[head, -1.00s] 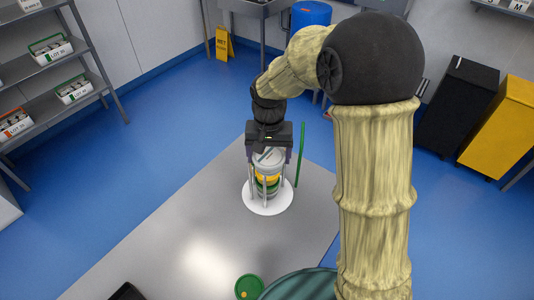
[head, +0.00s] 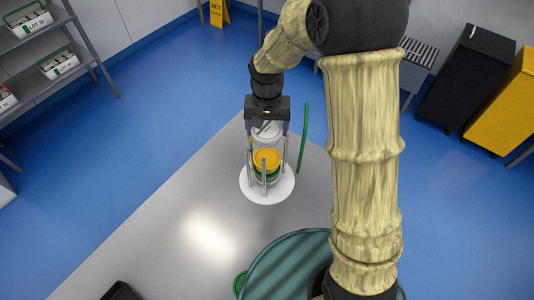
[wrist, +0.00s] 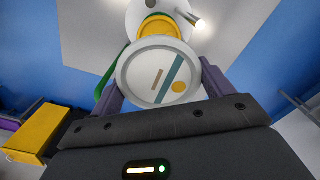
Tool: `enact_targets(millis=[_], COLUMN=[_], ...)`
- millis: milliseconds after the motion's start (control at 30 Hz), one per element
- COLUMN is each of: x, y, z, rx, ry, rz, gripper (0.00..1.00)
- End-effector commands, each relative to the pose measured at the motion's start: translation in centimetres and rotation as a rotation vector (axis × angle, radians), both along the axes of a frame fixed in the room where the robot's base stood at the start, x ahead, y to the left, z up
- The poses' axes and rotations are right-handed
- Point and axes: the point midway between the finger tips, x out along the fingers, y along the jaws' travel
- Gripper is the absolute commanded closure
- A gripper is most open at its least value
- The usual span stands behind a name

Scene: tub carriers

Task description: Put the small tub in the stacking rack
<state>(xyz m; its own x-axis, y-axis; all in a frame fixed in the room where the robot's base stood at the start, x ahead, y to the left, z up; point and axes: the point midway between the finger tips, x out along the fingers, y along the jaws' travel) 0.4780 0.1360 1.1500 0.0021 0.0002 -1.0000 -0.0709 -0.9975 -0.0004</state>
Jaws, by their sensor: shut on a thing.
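My gripper (head: 267,122) is shut on a white-lidded tub (head: 266,133), with one purple finger on each side of it. In the wrist view the tub's round lid (wrist: 158,77) shows a teal stripe, a brown stripe and an orange dot. The tub is above the stacking rack, which has a round white base (head: 284,186) and thin upright posts. A yellow-lidded tub (head: 267,157) stands inside the rack, with green below its lid. It shows in the wrist view past the held tub. A gap shows between the held tub and the yellow lid.
A green bar (head: 303,138) stands close right of the rack. The grey table (head: 160,235) is mostly clear left of it. A green round thing (head: 239,284) and a striped teal surface (head: 285,265) are near the front; a black object (head: 122,291) lies front left.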

Motion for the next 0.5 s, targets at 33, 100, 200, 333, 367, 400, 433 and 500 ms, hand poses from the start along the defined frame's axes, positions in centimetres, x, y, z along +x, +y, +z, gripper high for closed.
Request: enact_targets(millis=[33, 100, 200, 333, 367, 400, 433, 500], x=[-0.1, -0.1, -0.1, -0.1, -0.1, 0.0, 0.0, 0.0], y=[0.0, 0.0, 0.0, 0.0, 0.0, 0.0, 0.0, 0.0], z=[-0.5, -1.6, -3.3, -5.0, -5.2, -5.3, -5.4, -5.4], rx=[-0.002, -0.003, -0.002, -0.002, -0.002, -0.001, -0.001, -0.001], ry=[0.004, 0.006, 0.007, 0.003, 0.003, 0.002, 0.001, 0.0], rz=[0.0, 0.0, 0.0, 0.001, 0.001, 0.0, 0.0, 0.0], gripper=[0.48, 0.48, 0.48, 0.48, 0.48, 0.48, 0.48, 0.48])
